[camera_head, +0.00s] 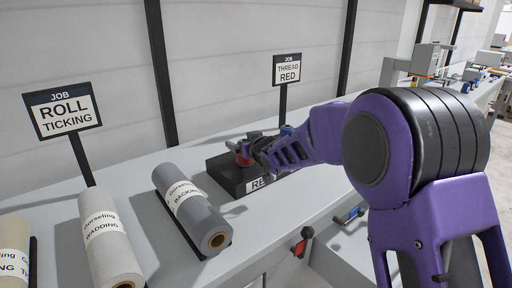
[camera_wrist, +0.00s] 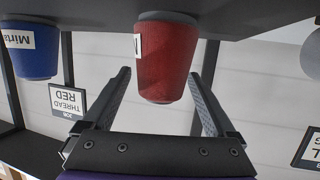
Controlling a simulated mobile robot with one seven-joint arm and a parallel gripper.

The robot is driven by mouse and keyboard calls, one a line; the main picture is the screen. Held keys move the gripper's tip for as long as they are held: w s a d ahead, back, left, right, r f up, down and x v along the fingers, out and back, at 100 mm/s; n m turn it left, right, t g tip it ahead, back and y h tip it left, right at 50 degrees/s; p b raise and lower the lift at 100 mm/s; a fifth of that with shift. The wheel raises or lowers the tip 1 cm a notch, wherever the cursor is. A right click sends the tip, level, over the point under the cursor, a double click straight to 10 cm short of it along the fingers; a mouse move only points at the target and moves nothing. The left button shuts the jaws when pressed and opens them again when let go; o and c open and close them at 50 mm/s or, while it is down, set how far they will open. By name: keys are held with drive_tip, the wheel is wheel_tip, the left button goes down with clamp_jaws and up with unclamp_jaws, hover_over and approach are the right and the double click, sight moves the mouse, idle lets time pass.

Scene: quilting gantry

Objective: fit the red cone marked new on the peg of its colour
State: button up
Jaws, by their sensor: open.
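A red cone (camera_head: 243,154) stands upright at the left part of a black block (camera_head: 231,180) on the bench, whose front label is partly hidden and reads "RE". In the wrist view, which is upside down, the red cone (camera_wrist: 166,60) sits between the fingers of my gripper (camera_wrist: 160,76), with a gap at each side. My gripper (camera_head: 256,146) is open around it. Only an edge of the cone's white label shows, so I cannot read it. A blue cone (camera_wrist: 32,50) stands to one side; its label begins "Mirt". I see no bare peg.
A sign reads "JOB THREAD RED" (camera_head: 287,69); another reads "JOB ROLL TICKING" (camera_head: 62,110). A grey backing roll (camera_head: 190,208) and a pale wadding roll (camera_head: 108,240) lie left of the block. A red-handled thing (camera_head: 303,240) is at the bench front. Bare bench (camera_head: 262,220) lies before the block.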

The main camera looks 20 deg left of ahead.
drive_tip(key=p+v, duration=0.1)
drive_tip(key=v, duration=1.5)
